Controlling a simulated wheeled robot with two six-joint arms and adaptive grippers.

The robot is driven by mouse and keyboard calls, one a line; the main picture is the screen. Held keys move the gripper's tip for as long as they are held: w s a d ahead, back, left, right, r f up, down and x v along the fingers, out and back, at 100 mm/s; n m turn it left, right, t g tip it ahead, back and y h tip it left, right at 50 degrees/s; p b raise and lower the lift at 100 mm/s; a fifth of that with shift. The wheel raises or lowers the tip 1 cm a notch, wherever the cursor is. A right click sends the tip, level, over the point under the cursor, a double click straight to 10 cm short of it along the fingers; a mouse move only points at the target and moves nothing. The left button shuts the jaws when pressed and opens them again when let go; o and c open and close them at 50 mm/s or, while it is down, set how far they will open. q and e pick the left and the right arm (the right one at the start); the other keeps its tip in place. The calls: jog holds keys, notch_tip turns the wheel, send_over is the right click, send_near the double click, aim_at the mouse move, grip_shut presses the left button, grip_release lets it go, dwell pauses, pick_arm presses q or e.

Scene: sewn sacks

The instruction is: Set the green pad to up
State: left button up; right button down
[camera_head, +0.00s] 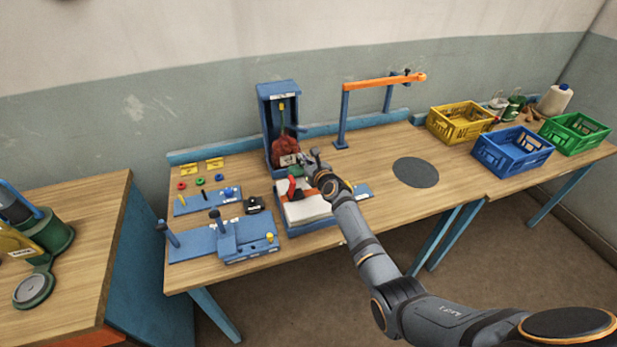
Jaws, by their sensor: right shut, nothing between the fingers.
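A small green piece, which looks like the green pad (296,171), shows at the back of the blue and white unit (306,210) in the middle of the table. It is small and partly hidden by my gripper, so I cannot tell its position. My right gripper (309,158) is shut and empty, just right of and above the green piece. I cannot tell whether they touch. A red curved part (293,188) stands on the unit in front of the green piece. My left gripper is not in view.
A blue upright frame (279,90) with a dark red sack (285,147) stands behind my gripper. An orange-topped bar (380,83) rises to the right. Blue fixtures (232,238) stand front left. Yellow (459,121), blue (512,151) and green (574,132) crates stand right. Table around the grey disc (416,172) is clear.

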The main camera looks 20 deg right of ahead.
jog(key=shift+w+r+b, duration=0.15)
jog(key=shift+w, duration=0.95)
jog(key=shift+w+r+b, duration=0.15)
jog(key=shift+w, duration=0.95)
